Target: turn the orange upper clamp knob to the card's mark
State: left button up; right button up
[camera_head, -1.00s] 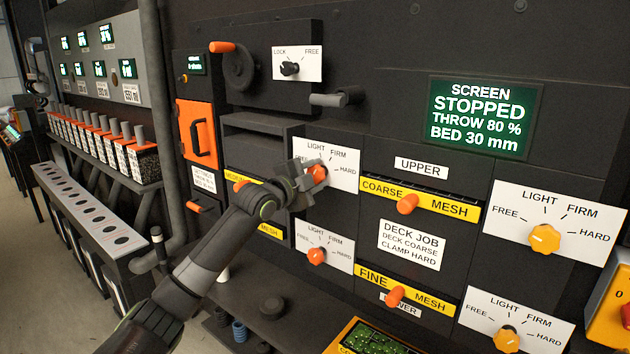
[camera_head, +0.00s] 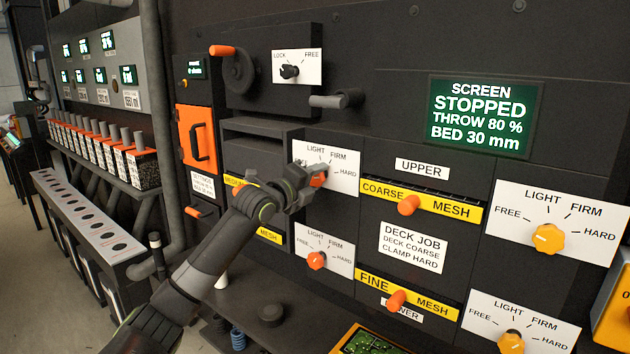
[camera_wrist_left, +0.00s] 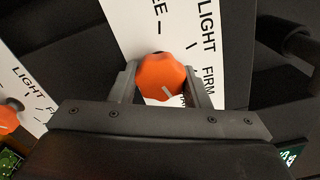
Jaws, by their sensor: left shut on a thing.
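The orange upper clamp knob (camera_head: 319,180) sits on the upper white dial plate (camera_head: 344,182), lettered LIGHT, FIRM and HARD, with its left lettering partly hidden. My left gripper (camera_head: 312,178) is shut on this knob. In the left wrist view the knob (camera_wrist_left: 160,74) lies between the two fingers. A pale pointer line shows on its lower right side, beside the partly hidden HARD lettering; its exact alignment with a mark is hard to tell. The deck job card (camera_head: 412,247) reads DECK COARSE, CLAMP HARD. My right gripper is not in view.
A lower orange knob (camera_head: 316,260) sits below. Orange handles (camera_head: 408,205) on the yellow mesh strips and two yellow knobs (camera_head: 548,238) are to the right. The screen (camera_head: 483,117) reads STOPPED. A grey handle (camera_head: 336,100) juts out above the held knob.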

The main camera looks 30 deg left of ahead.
pick_arm(q)
jog(key=shift+f+m, duration=0.1)
jog(key=shift+m, duration=0.2)
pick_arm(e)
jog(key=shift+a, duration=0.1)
pick_arm(q)
jog(key=o, duration=1)
jog(key=shift+c, duration=0.2)
